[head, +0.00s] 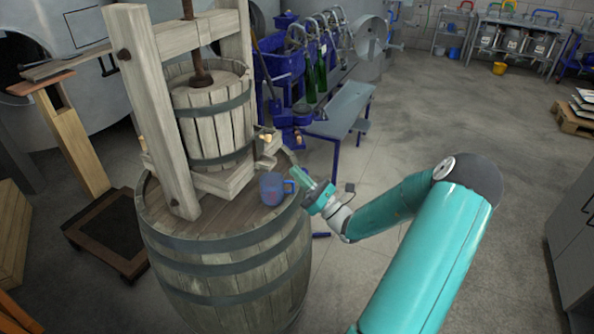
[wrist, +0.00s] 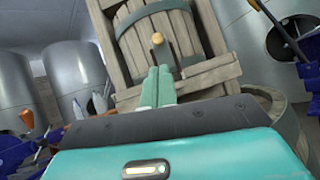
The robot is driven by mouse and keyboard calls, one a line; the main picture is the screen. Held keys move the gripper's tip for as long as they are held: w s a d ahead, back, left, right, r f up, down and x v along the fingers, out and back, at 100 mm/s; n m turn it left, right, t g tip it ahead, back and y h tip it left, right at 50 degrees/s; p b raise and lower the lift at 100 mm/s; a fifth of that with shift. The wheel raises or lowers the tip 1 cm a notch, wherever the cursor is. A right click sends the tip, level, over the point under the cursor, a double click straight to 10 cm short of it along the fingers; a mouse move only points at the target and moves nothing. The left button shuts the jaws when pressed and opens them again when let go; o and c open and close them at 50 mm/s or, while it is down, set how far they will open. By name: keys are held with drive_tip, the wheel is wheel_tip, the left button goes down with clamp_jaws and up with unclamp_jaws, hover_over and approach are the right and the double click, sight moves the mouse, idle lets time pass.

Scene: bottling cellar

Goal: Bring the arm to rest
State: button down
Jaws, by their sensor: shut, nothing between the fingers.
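My teal arm reaches from the lower right of the head view toward the barrel (head: 225,262). My gripper (head: 300,176) is at the barrel top's right edge, just right of a blue mug (head: 271,190). The mug stands upright on the barrel top with its handle toward my gripper; I cannot tell whether they touch. In the wrist view, my gripper's two pale green fingers (wrist: 158,80) lie side by side, shut and empty. The mug cannot be made out in the wrist view.
A wooden press (head: 213,122) stands on the barrel, left of my gripper; it fills the wrist view's middle (wrist: 160,40). A blue-legged bench (head: 343,108) and bottling machine stand behind. A grey cabinet (head: 575,235) is at far right. Open floor (head: 480,120) lies behind my arm.

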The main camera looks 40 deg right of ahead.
drive_tip(key=shift+s+d+f, duration=0.1)
drive_tip(key=shift+s+f, duration=0.15)
drive_tip(key=shift+s, duration=0.25)
drive_tip(key=s+a+r+n+g+y, duration=0.15)
drive_tip(key=a+n+g+y, duration=0.65)
drive_tip(key=a+n+g, duration=1.65)
drive_tip(key=s+a+r+n+t+h, duration=0.1)
drive_tip(key=s+a+n+h, duration=0.2)
drive_tip(key=s+a+h, duration=0.6)
drive_tip(key=s+r+n+t+h, duration=0.4)
drive_tip(key=r+n+t, duration=0.1)
drive_tip(key=r+n, duration=0.3)
drive_tip(key=shift+s+r+h, duration=0.25)
drive_tip(key=shift+s+h, duration=0.05)
drive_tip(key=shift+s, duration=0.1)
